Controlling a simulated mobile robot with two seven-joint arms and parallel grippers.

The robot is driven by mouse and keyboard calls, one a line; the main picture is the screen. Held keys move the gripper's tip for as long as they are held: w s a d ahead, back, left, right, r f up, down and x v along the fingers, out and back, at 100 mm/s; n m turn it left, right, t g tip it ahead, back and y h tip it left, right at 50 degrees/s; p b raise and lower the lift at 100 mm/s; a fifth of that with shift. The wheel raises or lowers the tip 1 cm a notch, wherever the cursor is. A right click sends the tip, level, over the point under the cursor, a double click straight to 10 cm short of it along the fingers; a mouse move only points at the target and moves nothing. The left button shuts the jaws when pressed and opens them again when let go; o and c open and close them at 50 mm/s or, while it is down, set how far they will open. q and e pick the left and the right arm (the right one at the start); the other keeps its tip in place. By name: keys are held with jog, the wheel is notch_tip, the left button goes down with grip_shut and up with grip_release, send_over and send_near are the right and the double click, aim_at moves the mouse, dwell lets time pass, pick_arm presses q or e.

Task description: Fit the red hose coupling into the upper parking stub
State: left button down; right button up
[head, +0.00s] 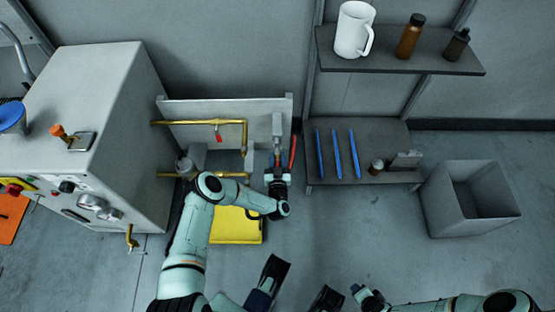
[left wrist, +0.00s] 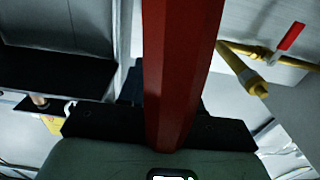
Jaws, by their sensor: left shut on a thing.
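My left gripper (head: 278,177) is in front of the pale panel, at its right end. In the left wrist view the coupling (left wrist: 182,65) is a large faceted red bar rising from the dark jaws. A grey upright fitting (head: 277,125) stands on the panel just beyond the gripper; I cannot tell whether it is the upper parking stub, or whether the coupling touches it. My right gripper (head: 364,295) is low in the head view, away from the panel; its jaws are unclear.
Yellow pipes (head: 200,122) with a red valve handle (head: 218,133) run along the panel left of the gripper. A yellow box (head: 235,228) lies below. A shelf with blue rods (head: 337,153) and a grey bin (head: 470,205) stand to the right.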

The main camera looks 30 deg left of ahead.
pick_arm(q)
jog(key=shift+b+x, duration=0.5)
jog(key=shift+x, duration=0.6)
pick_arm(e)
jog(key=shift+f, duration=0.6)
pick_arm(q)
jog(key=c, duration=0.7)
grip_release()
jog(key=shift+p+v, duration=1.95)
jog(key=shift+v, duration=4.8)
pick_arm(e)
jog(key=s+a+r+g+y, duration=0.1)
jog(key=s+a+r, duration=0.1)
jog(key=s+r, duration=0.2)
jog(key=shift+s+a+g, duration=0.3)
jog(key=shift+s+a, duration=0.1)
jog(key=shift+s, duration=0.25)
jog(key=shift+r, duration=0.1)
